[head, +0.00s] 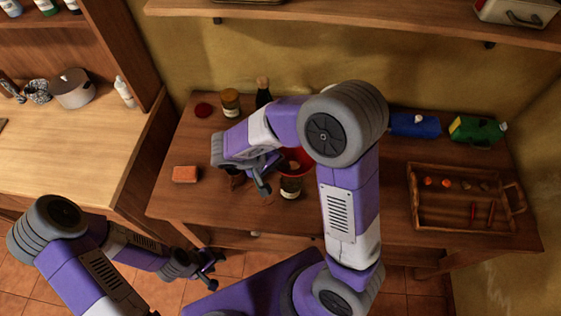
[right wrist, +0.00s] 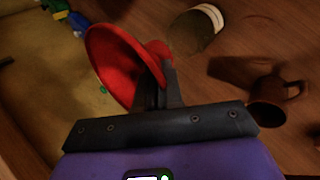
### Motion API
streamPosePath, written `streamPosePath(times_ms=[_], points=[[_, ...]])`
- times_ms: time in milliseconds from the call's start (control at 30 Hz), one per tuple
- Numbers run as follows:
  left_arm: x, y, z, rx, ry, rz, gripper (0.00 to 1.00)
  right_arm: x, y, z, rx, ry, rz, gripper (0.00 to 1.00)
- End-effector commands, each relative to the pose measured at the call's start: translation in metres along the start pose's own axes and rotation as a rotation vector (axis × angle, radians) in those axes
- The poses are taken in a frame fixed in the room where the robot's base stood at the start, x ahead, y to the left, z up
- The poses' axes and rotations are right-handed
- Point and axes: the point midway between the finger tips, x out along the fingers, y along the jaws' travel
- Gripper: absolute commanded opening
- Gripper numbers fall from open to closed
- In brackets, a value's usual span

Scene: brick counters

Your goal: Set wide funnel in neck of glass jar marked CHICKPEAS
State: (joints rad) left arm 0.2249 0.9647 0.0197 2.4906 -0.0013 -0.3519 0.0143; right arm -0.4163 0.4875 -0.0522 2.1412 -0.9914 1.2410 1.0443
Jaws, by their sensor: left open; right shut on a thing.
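The wide red funnel (right wrist: 112,62) fills the left of the right wrist view, its bowl tilted. My right gripper (right wrist: 160,82) is shut on it near the narrow end. In the head view the funnel (head: 298,157) is partly hidden by my right arm, and my right gripper (head: 266,180) is beside it. A glass jar (head: 291,187) with a pale label stands on the wooden table, just below the funnel in the picture; its lettering is too small to read. A jar (right wrist: 192,33) beyond the funnel shows apart from it. My left gripper (head: 209,268) is open and empty, in front of the table.
A brown mug (right wrist: 276,95) stands near the jar. An orange block (head: 185,174) lies at the table's left. Another jar (head: 230,102) and a dark bottle (head: 263,92) stand behind. Blue (head: 415,124) and green (head: 476,130) cartons and a wooden tray (head: 422,219) are right.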

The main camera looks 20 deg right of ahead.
Motion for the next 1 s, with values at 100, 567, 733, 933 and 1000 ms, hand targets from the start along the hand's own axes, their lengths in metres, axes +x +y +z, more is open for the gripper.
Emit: streamPosePath(times_ms=[100,567,733,933,1000], points=[[0.008,-0.003,0.000,0.000,0.000,0.000,0.43,0.010,-0.008,0.000,-0.002,-0.001,0.001,0.00],[0.034,-0.013,-0.002,0.000,0.000,0.000,0.43,0.036,-0.029,0.000,-0.002,0.002,0.000,0.00],[0.037,-0.014,-0.002,0.000,0.000,0.000,0.43,0.038,-0.031,0.000,-0.002,0.002,0.000,0.00],[0.036,-0.014,-0.002,0.000,0.000,0.000,0.43,0.038,-0.030,0.000,-0.002,0.002,0.000,0.00],[0.036,-0.014,-0.002,0.000,0.000,0.000,0.43,0.038,-0.030,0.000,-0.002,0.002,0.000,0.00]])
